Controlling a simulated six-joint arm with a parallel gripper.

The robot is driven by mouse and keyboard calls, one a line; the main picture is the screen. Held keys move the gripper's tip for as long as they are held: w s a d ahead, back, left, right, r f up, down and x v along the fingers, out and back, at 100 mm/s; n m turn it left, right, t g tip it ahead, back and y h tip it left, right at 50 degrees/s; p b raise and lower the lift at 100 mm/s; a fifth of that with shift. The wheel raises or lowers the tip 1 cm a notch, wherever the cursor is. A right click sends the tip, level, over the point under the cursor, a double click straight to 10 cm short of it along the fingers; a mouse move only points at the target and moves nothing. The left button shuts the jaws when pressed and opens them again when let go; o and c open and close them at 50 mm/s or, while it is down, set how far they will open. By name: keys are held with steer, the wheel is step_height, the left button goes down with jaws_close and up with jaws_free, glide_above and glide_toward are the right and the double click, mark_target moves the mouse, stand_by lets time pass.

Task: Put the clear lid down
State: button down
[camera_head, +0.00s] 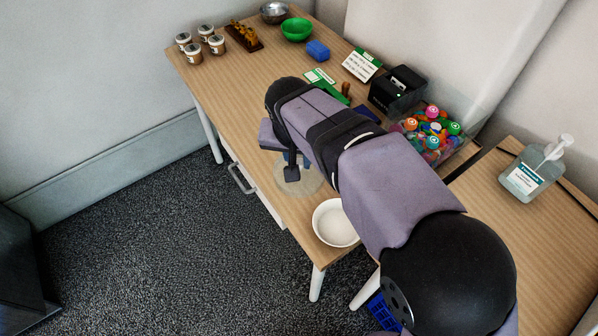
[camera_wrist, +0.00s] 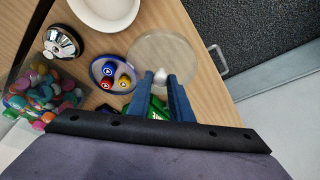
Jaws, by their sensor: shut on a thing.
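The clear lid (camera_wrist: 180,52) is a see-through round disc with a small pale knob, seen in the wrist view. My gripper (camera_wrist: 160,78) is shut on the knob, with a blue finger on either side of it. In the head view the lid (camera_head: 311,182) shows faintly over the near part of the wooden table, below my gripper (camera_head: 291,174). My arm hides part of it there. I cannot tell whether the lid touches the tabletop.
A white bowl (camera_head: 335,223) stands near the table's front corner. In the wrist view, a blue-rimmed dish (camera_wrist: 97,66) with small coloured items is close beside the lid. A silver bell (camera_wrist: 62,44) and a clear bin (camera_wrist: 12,110) of coloured caps lie further left.

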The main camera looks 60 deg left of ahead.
steer(key=shift+f, duration=2.65)
steer(key=shift+f, duration=0.2)
steer(key=c, duration=1.6)
jaws_free()
steer(key=shift+r, duration=0.1)
steer(key=v, duration=1.2)
steer(key=shift+r, duration=0.15)
